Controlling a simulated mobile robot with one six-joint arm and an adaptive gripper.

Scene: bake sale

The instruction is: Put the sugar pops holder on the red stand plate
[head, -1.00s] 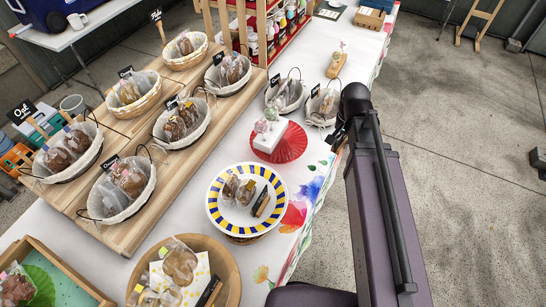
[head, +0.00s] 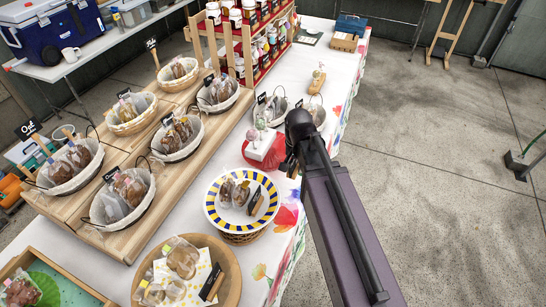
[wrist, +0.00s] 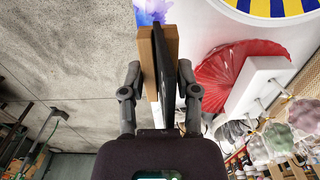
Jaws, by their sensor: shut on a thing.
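The sugar pops holder is a white block (head: 262,146) with pale pink and green pops on top. It sits on the red fluted stand plate (head: 276,163). In the wrist view the white holder (wrist: 256,85) and the red plate (wrist: 217,72) are at the right. My gripper (wrist: 162,88) is shut on a small brown wooden piece with a black panel (wrist: 160,60), which looks like a sign. In the head view my gripper (head: 291,168) is beside the plate's right side and hides part of it; the held piece is mostly hidden there.
A yellow-and-blue rimmed plate (head: 212,211) stands in front of the red plate. Lined baskets (head: 199,140) of bagged treats fill the wooden riser on the left. Concrete floor (head: 430,150) is open at the right.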

